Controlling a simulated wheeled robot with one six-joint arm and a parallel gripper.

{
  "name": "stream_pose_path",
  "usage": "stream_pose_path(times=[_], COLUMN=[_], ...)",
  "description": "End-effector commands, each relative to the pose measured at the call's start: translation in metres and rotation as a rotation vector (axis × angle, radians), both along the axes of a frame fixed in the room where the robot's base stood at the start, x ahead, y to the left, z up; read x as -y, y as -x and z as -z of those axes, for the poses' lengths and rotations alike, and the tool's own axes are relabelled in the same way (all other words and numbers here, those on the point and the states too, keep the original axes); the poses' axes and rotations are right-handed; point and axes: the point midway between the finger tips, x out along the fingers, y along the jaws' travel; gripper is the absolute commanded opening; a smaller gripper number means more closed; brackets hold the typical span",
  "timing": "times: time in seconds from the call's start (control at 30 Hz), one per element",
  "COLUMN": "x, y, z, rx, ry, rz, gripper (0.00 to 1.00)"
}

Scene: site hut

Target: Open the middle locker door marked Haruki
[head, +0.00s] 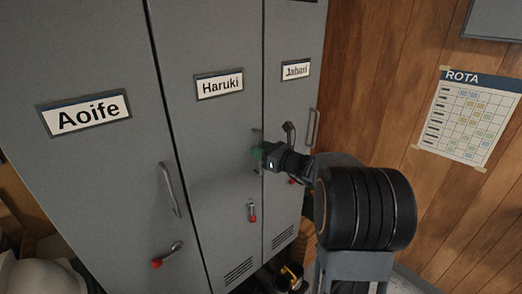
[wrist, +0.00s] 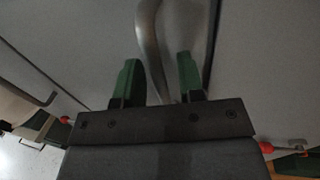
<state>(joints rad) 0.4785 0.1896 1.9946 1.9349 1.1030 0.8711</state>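The middle locker door marked Haruki (head: 215,130) is grey and looks flush with its neighbours. Its upright bar handle (head: 257,138) is at the door's right side, partly hidden by my gripper (head: 259,152).
The Aoife door (head: 90,160) is at left, with a handle and red-tipped lever. The narrow Jabari door (head: 292,100) at right has its handle (head: 312,127) near my arm. A wooden wall with a rota sheet (head: 468,115) is beyond. Items, including a dark container (head: 290,279), lie on the floor.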

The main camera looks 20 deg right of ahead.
Motion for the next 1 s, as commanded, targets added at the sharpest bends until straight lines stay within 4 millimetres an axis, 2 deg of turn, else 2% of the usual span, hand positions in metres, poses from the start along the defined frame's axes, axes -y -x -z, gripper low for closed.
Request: stream_pose_path(times=[0.03, 0.37, 0.77, 1.0], x=[0.000, 0.000, 0.000, 0.001], y=[0.000, 0.000, 0.001, 0.016], z=[0.000, 0.000, 0.000, 0.001], rx=[0.000, 0.000, 0.000, 0.004], ry=[0.000, 0.000, 0.000, 0.003], rz=[0.000, 0.000, 0.002, 0.064], gripper=[0.31, 0.00, 0.00, 0.00])
